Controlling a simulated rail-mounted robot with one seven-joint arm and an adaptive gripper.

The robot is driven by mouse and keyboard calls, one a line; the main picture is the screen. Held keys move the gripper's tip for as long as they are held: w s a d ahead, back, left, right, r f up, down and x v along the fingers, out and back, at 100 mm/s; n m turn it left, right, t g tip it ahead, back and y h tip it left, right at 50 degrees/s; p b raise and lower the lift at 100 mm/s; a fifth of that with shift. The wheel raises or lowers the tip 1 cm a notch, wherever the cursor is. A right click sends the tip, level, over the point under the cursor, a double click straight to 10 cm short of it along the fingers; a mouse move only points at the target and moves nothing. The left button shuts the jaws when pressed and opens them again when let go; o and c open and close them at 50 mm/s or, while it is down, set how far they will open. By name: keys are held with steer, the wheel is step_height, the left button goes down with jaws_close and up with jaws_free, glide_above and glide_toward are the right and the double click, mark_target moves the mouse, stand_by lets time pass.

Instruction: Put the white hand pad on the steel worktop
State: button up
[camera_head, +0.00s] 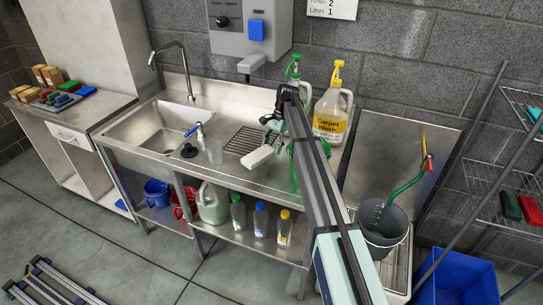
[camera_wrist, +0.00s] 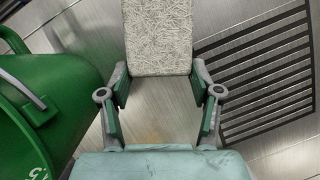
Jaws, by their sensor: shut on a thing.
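The white hand pad (camera_head: 258,157) is a pale, rectangular pad with a fibrous face. It fills the upper middle of the wrist view (camera_wrist: 158,35). My gripper (camera_head: 272,138) has its two fingers on either side of the pad's near end and is shut on it; the fingers also show in the wrist view (camera_wrist: 160,80). The pad is over the steel worktop (camera_head: 225,111), beside the ribbed drainer. Brushed steel shows below the pad in the wrist view (camera_wrist: 160,122). I cannot tell whether the pad touches the steel.
A green container (camera_wrist: 55,95) stands close left of my gripper in the wrist view. The slotted drainer (camera_wrist: 260,75) lies to the right. A yellow-topped Carpet Wash jug (camera_head: 331,112) stands at the back.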

mark_target(270, 165)
steer(key=shift+f+p, duration=0.75)
steer(key=shift+f, duration=2.45)
steer(key=shift+f, duration=0.15)
steer(key=o, duration=1)
steer(key=shift+c, duration=0.2)
steer(key=b+v, duration=0.4)
steer(key=v, duration=0.8)
